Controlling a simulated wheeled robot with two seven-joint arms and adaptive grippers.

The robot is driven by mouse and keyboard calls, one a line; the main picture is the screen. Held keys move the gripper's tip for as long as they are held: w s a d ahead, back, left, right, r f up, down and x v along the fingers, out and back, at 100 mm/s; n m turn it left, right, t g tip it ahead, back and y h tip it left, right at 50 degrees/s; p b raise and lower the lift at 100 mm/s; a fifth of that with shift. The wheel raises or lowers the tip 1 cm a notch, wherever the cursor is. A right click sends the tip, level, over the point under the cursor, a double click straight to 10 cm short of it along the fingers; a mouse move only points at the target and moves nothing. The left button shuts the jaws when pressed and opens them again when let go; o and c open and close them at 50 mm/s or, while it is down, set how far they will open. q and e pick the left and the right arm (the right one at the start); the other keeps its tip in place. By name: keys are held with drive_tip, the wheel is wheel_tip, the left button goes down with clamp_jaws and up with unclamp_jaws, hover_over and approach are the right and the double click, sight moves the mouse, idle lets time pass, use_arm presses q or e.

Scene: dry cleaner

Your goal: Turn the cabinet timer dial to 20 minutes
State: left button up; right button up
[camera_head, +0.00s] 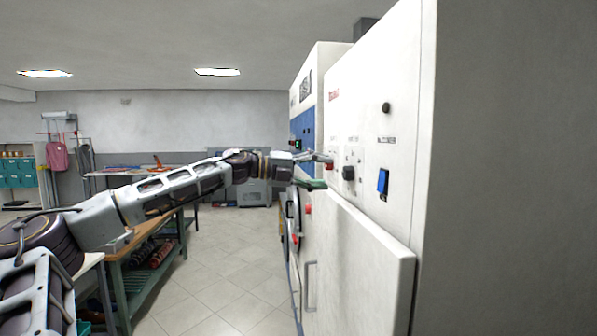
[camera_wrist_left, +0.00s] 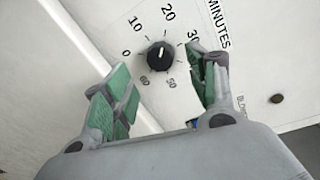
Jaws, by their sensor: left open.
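The timer dial (camera_head: 348,173) is a round black knob on the white cabinet's front panel. In the left wrist view the dial (camera_wrist_left: 158,56) is ringed by minute numbers, with MINUTES printed beside it. Its small white mark appears to point toward the 20. My left gripper (camera_head: 326,173) reaches the panel from the left, just short of the dial. In the wrist view the green-padded fingers of this gripper (camera_wrist_left: 161,66) are spread on either side of the dial, with clear space between them and the knob. Whether a fingertip touches the panel I cannot tell. My right gripper is out of view.
A blue switch (camera_head: 383,180) and a black knob (camera_head: 386,108) sit right of the dial. The cabinet's lower door (camera_head: 360,265) stands out below the panel. A green workbench (camera_head: 150,262) is at left; the tiled floor between is clear.

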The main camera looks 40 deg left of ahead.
use_arm(q)
drive_tip(key=shift+s+a+r, duration=0.1)
drive_tip(key=shift+s+a, duration=0.3)
drive_tip(key=shift+s, duration=0.05)
drive_tip(key=shift+v, duration=0.9)
drive_tip(key=shift+v, duration=1.15)
drive_tip(key=shift+s+a, duration=0.2)
drive_tip(key=shift+s, duration=0.05)
